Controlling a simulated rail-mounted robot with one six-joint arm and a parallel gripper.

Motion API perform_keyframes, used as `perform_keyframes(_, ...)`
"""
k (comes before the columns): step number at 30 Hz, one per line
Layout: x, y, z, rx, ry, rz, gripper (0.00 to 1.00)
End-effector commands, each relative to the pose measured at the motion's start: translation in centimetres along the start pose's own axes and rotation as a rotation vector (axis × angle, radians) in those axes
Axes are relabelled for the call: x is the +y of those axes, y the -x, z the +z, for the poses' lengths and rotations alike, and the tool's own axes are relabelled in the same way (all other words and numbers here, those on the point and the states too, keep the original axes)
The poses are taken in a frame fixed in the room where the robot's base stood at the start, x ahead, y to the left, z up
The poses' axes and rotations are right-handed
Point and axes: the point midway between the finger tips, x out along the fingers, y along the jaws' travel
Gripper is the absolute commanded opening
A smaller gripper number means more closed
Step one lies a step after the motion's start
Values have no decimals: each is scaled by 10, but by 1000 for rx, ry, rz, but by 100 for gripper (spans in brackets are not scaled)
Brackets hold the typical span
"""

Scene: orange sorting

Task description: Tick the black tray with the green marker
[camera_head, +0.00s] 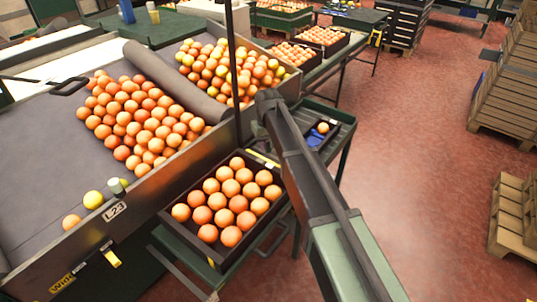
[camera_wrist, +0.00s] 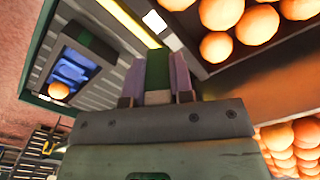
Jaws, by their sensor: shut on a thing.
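The black tray (camera_head: 187,238) is full of oranges and stands at the front of the sorting table in the head view. In the wrist view its near edge (camera_wrist: 190,43) shows at the upper right, with a pale label (camera_wrist: 154,21) beside a yellow strip. My gripper (camera_wrist: 158,60) is shut on the green marker (camera_wrist: 157,76), which sits upright between the two fingers in the wrist view. The marker is beside the tray's labelled edge; I cannot tell whether it touches. In the head view my arm hides the gripper and marker.
A small dark tray (camera_head: 313,141) with a blue insert and one orange lies on the green side stand (camera_head: 343,118). The sloped sorting table (camera_head: 60,150) holds orange heaps behind a raised wall. A thin dark post (camera_head: 234,75) rises near my arm.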

Motion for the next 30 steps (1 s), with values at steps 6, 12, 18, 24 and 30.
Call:
perform_keyframes(6, 1, -3, -5, 0, 4, 0, 0)
perform_keyframes(12, 1, -18, -5, 0, 4, 0, 0)
perform_keyframes(18, 1, -44, -5, 0, 3, 0, 0)
perform_keyframes(24, 1, -61, -5, 0, 3, 0, 0)
perform_keyframes(30, 1, -62, -5, 0, 3, 0, 0)
